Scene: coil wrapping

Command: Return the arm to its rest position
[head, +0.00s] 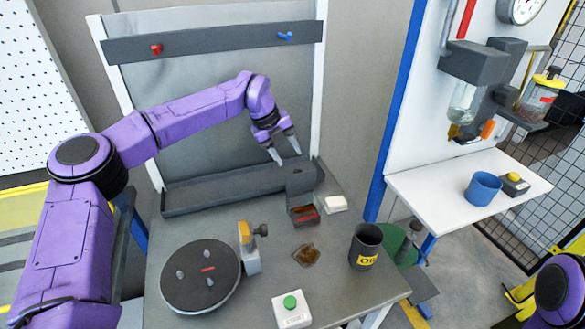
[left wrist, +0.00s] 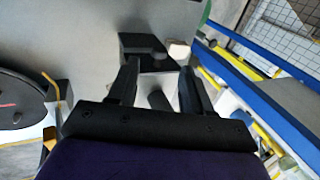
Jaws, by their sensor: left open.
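My left arm, purple, reaches in from the left in the head view and bends down at the wrist. My left gripper (head: 288,158) is open and empty, in the air in front of the grey back panel (head: 240,110). In the picture it is above the dark open box (head: 303,199) on the table. The left wrist view shows the two black fingers (left wrist: 159,66) spread with nothing held between them. Part of my right arm shows at the lower right of the head view; its gripper is out of view.
The grey table (head: 225,225) carries a dark turntable (head: 215,290) with pegs, an orange-and-grey device (head: 249,256), a green-button box (head: 291,313), a dark oil can (head: 366,248) and a white block (head: 335,203). A white side shelf (head: 430,185) holds a blue cup (head: 482,190).

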